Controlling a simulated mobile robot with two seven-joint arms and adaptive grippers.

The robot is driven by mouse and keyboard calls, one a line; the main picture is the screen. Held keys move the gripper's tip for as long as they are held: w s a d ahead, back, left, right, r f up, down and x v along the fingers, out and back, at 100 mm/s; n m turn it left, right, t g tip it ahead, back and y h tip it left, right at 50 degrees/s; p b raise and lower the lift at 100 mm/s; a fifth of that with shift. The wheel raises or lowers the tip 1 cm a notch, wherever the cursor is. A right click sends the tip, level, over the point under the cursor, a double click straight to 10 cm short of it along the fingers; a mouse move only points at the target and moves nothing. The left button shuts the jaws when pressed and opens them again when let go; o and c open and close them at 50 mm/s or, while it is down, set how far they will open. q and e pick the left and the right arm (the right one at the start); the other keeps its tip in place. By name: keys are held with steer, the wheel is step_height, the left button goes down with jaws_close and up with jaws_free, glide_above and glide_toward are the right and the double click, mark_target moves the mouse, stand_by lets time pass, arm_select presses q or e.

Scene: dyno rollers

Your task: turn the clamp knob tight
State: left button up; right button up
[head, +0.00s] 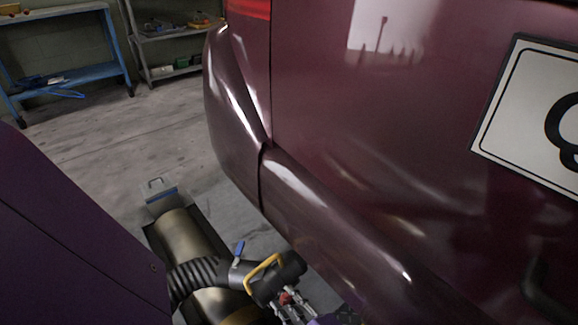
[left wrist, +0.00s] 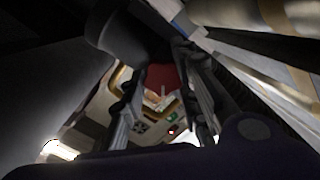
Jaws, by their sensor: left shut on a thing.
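The red clamp knob (head: 284,298) shows as a small patch at the bottom of the head view, below a black nozzle (head: 292,266) with a yellow handle (head: 262,272). My left gripper (head: 291,308) is at the knob, its metal fingers on either side of it. In the left wrist view the red knob (left wrist: 165,84) sits between the two fingers of my left gripper (left wrist: 162,76), which is shut on it. Most of the knob is hidden in the head view. My right gripper is in neither view.
A ribbed black hose (head: 196,279) joins the nozzle, and a blue lever (head: 238,252) stands up on it. The maroon car's bumper (head: 310,205) is close to the right. A metal roller (head: 188,238) lies in the floor. A blue bench (head: 68,78) stands far back.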

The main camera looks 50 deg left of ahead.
arm_select(q)
steer(key=m, duration=0.4)
steer(key=shift+w+a+r+p, duration=0.15)
steer(key=shift+w+p, duration=0.15)
steer(key=shift+w, duration=0.1)
steer(key=shift+w+m+g, duration=0.1)
steer(key=shift+m+g, duration=0.2)
steer(key=shift+m, duration=0.6)
steer(key=shift+w, duration=0.15)
steer(key=o, duration=1)
steer(key=shift+o, duration=0.2)
steer(key=shift+s+d, duration=0.2)
steer(key=shift+s, duration=0.1)
steer(key=d+r, duration=0.1)
steer(key=d, duration=1)
steer(key=shift+s+d+r, duration=0.2)
steer(key=shift+s+d, duration=0.1)
steer(key=shift+s, duration=0.05)
